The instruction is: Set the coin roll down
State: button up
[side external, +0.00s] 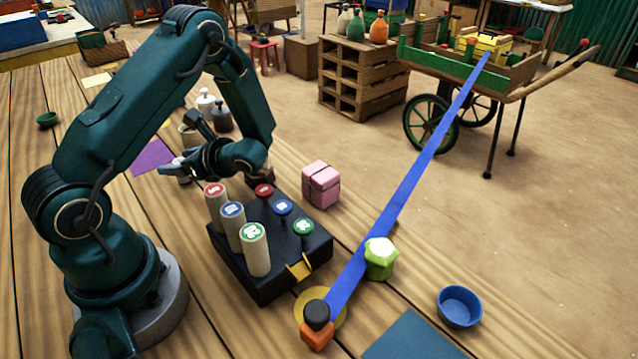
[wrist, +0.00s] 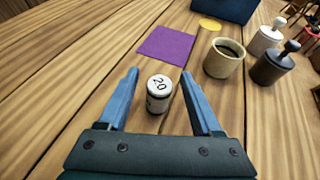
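A coin roll (wrist: 158,92) with a white top marked "20" stands upright on the wooden table in the wrist view. My gripper (wrist: 160,88) is open, with one blue finger on each side of the roll and a visible gap to both. In the side view my gripper (side external: 172,168) is low over the table beyond the black stand, and the roll there is mostly hidden by it. A purple mat (wrist: 168,46) lies flat just beyond the roll; it also shows in the side view (side external: 150,157).
A beige cup (wrist: 223,60) and weights, one white (wrist: 266,38) and one dark (wrist: 274,66), stand to the right of the mat. The black stand (side external: 275,282) holds beige cylinders and coloured knobs. A pink block (side external: 321,184) stands behind it. Bare table lies left of the roll.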

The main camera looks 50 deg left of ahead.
jog(key=shift+r, duration=0.15)
jog(key=v, duration=1.2)
